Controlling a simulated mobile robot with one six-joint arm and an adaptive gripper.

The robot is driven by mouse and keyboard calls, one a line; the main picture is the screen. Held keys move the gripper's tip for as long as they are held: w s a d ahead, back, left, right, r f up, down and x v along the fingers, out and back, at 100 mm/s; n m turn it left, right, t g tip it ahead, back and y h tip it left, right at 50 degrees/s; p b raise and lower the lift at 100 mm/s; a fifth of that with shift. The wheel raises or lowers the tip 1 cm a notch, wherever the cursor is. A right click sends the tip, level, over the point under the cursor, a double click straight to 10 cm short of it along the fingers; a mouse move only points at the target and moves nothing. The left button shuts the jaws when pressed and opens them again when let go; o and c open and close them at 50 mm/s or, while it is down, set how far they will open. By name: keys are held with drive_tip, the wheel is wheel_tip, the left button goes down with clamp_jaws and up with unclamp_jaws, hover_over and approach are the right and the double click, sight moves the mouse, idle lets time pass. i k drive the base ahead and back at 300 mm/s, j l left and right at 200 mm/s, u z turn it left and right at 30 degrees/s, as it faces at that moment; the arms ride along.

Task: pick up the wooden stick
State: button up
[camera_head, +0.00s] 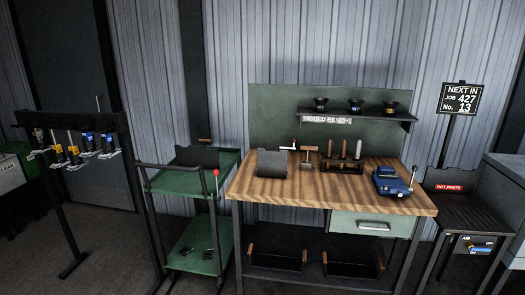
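A wooden workbench (300,192) stands at the centre right. On its top is a dark holder (342,168) with several slim upright pieces in it, some with brown wooden handles or shafts. One brown upright stick (344,148) shows in this holder. To its left stands a T-shaped tool (309,161) with a wooden crosspiece. At this size I cannot tell which of these is the wooden stick. My gripper is not in view.
A grey plate (272,163) stands upright on the bench, and a blue device (391,181) with a lever sits at its right. A green cart (190,180) stands left of the bench. A dark rack (72,123) with hanging tools is farther left. The bench's front-left top is clear.

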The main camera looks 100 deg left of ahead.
sight(343, 155)
drive_tip(key=u, duration=2.9)
drive_tip(key=z, duration=4.05)
drive_tip(key=u, duration=4.05)
